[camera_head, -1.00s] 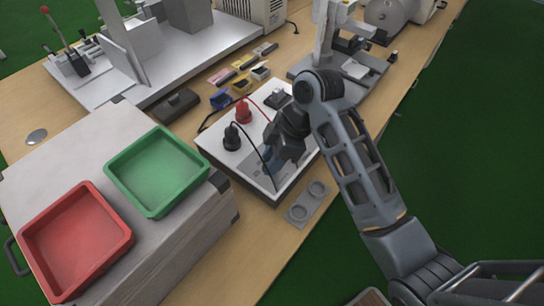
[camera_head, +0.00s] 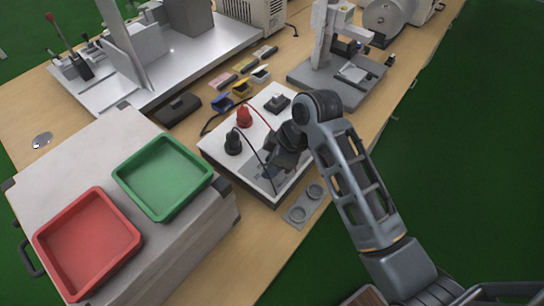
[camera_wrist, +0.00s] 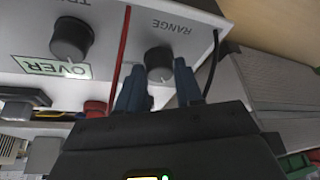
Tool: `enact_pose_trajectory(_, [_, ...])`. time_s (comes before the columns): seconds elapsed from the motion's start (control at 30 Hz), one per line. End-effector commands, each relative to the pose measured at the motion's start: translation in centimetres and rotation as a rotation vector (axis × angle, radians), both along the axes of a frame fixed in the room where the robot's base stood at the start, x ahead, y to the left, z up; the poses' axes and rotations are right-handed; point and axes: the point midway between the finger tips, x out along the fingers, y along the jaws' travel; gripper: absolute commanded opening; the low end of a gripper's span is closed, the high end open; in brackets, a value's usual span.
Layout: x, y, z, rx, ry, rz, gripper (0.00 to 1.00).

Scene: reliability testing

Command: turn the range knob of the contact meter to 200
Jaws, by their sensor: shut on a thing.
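The contact meter (camera_head: 212,153) is a white box on the bench in the head view, with its top panel partly hidden by my arm. In the wrist view its panel (camera_wrist: 115,20) fills the upper left, with lettering upside down. The black range knob (camera_wrist: 159,60) is beside the word RANGE. My gripper (camera_wrist: 158,80) has its two blue fingers on either side of this knob and is shut on it. The knob's pointer and the number 200 cannot be made out. In the head view my gripper (camera_head: 280,168) is over the meter's near right part; its fingertips are unclear.
A second black knob (camera_wrist: 70,38) and a green OVER label (camera_wrist: 57,68) are on the panel. A red plug (camera_head: 243,117) and black plug (camera_head: 233,142) carry leads near my gripper. A grey two-ring plate (camera_head: 305,204) lies in front. Green (camera_head: 205,182) and red (camera_head: 137,237) trays stand left.

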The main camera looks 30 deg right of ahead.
Motion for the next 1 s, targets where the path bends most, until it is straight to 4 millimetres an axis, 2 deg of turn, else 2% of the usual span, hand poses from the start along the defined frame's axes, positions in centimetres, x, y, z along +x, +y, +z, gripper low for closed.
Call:
enact_pose_trajectory(0.6, [-0.15, 0.44, 0.05, 0.001, -0.002, -0.54, 0.05])
enact_pose_trajectory(1.0, [-0.1, 0.45, 0.07, 0.001, -0.003, -0.713, 0.05])
